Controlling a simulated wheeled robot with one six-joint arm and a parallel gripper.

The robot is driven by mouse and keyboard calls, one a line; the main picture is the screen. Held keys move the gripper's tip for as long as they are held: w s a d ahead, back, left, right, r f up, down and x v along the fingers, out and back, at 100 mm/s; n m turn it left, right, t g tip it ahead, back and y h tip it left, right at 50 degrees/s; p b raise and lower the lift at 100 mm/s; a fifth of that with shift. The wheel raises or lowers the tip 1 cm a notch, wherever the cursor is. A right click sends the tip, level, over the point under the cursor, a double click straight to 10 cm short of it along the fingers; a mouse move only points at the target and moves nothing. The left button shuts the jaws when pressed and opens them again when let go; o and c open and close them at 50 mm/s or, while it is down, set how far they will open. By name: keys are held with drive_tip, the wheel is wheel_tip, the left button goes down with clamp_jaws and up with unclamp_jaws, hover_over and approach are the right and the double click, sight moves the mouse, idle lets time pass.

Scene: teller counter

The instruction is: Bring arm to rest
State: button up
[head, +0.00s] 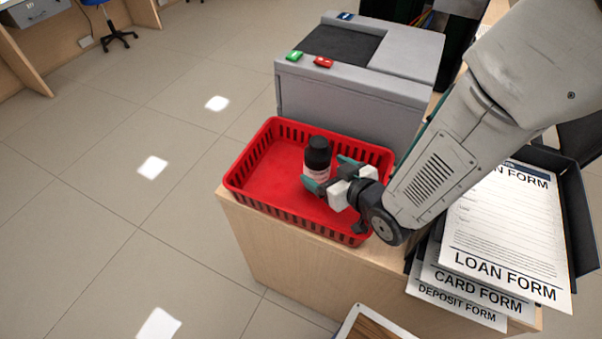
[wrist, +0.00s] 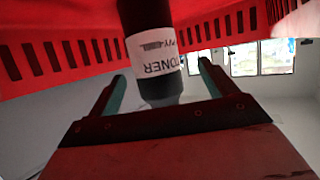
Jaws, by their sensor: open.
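My gripper (head: 328,178) is at the red basket (head: 256,196), with its two teal-lined fingers apart. A black toner bottle (head: 318,152) with a white label stands upright in the basket, at or between the fingertips. In the wrist view the toner bottle (wrist: 152,50) shows between the open fingers (wrist: 160,88), its label reading "TONER". A gap shows on each side of it there. The bottle's base is partly hidden by a finger in the head view. My arm reaches in from the right.
A grey machine (head: 350,95) with green, red and blue buttons stands right behind the basket. Paper forms (head: 505,235) in a black tray lie to the right, under my arm. The basket sits on a wooden counter (head: 270,245). Open floor lies to the left.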

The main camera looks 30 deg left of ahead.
drive_tip(key=shift+d+r, duration=0.15)
drive_tip(key=shift+d, duration=0.25)
drive_tip(key=shift+d, duration=0.1)
